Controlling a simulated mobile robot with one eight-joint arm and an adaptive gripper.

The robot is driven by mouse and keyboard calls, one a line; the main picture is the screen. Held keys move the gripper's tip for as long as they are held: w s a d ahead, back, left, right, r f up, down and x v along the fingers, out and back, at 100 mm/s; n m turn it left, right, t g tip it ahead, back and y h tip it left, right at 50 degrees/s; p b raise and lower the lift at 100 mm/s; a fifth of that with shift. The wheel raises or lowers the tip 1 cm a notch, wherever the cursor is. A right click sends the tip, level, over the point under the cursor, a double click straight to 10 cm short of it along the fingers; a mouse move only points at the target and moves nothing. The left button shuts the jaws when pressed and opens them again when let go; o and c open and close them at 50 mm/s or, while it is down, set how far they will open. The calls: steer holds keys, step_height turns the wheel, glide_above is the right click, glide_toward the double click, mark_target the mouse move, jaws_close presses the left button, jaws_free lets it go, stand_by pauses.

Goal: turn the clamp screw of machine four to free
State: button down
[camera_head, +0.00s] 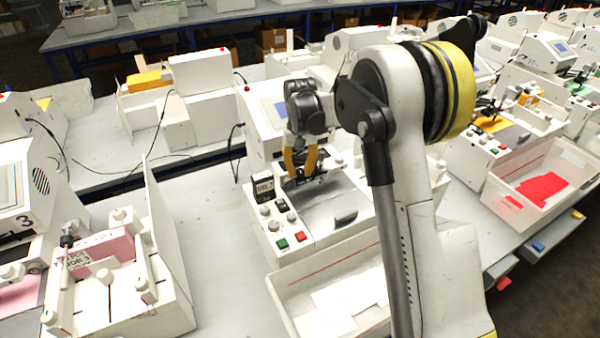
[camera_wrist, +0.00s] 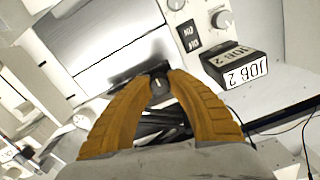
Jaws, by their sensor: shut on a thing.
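My gripper (camera_head: 300,172) is over the pen plotter (camera_head: 325,213) in the middle of the head view, at the back of its flat bed. Its orange fingers point down, and they also show in the wrist view (camera_wrist: 159,82). They are shut on a small dark round screw head (camera_wrist: 158,88) with a pale line mark, seemingly the clamp screw. The fingers hide the screw in the head view. No number is readable on this machine; the one to the left reads 3. I cannot read a free mark by the screw.
Beside the bed are a JOB 2 block (camera_head: 263,188), knobs, a green button (camera_head: 282,243) and a red button (camera_head: 300,236). A white tray (camera_head: 290,312) stands in front. Machine three (camera_head: 20,190) is at left. Bare bench (camera_head: 210,235) lies between the machines.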

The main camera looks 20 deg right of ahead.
mark_target(300, 170)
steer(key=n, duration=0.5)
steer(key=shift+n+b, duration=0.3)
steer(key=shift+b, duration=0.1)
steer(key=n, duration=0.5)
steer(key=shift+n, duration=0.3)
steer(key=c, duration=1.2)
jaws_free()
step_height(300, 170, up, 12)
